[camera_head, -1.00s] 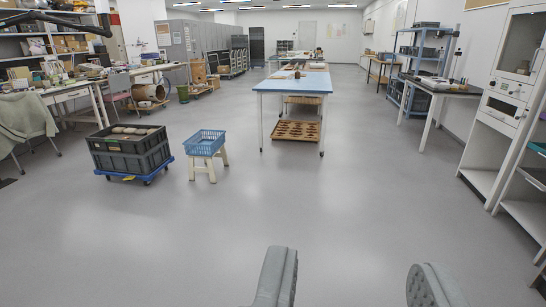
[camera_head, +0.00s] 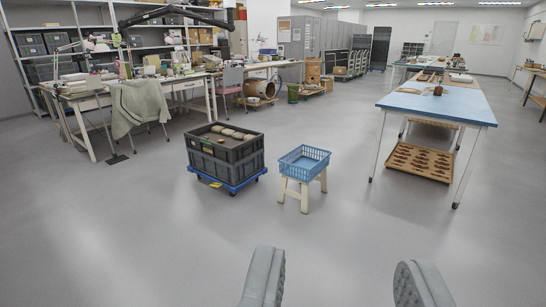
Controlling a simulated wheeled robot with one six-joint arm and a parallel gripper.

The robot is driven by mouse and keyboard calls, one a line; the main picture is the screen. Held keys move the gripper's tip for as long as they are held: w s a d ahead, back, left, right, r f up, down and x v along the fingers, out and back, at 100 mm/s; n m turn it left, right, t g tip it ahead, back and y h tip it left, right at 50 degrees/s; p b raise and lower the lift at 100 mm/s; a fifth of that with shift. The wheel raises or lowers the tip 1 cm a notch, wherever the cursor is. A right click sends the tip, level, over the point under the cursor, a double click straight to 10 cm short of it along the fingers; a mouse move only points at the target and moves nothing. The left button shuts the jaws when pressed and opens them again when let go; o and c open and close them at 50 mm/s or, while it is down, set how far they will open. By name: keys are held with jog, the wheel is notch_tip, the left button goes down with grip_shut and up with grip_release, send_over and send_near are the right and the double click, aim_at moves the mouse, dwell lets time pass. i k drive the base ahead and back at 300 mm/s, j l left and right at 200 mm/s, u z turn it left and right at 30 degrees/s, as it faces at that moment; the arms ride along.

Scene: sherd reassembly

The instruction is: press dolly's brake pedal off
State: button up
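The dolly (camera_head: 234,186) is a low blue platform on small wheels, standing on the floor left of centre. Two stacked dark grey crates (camera_head: 222,165) rest on it, with rolled pale items lying in the top one. A small yellow patch (camera_head: 212,183) shows at the dolly's front edge; I cannot tell whether it is the brake pedal. No pedal can be made out clearly. My gripper (camera_head: 338,284) is at the bottom of the view, its two grey fingers wide apart with only floor between them. It is well short of the dolly.
A blue basket (camera_head: 303,161) on a cream stool (camera_head: 302,193) stands just right of the dolly. A blue-topped table (camera_head: 440,108) is at the right. A chair with a green cloth (camera_head: 140,107) and a cluttered desk are at the left. The floor (camera_head: 180,245) in front is clear.

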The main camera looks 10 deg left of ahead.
aim_at(214, 185)
jog(key=i+j+u, duration=0.15)
jog(key=i+u, duration=0.55)
jog(key=i, duration=0.15)
jog(key=i+u, duration=0.4)
jog(key=i+z, duration=0.15)
jog(key=i, duration=0.25)
jog(key=i+j+z, duration=0.2)
jog(key=i, duration=0.15)
jog(key=i+j+z, duration=0.15)
jog(key=i, duration=0.25)
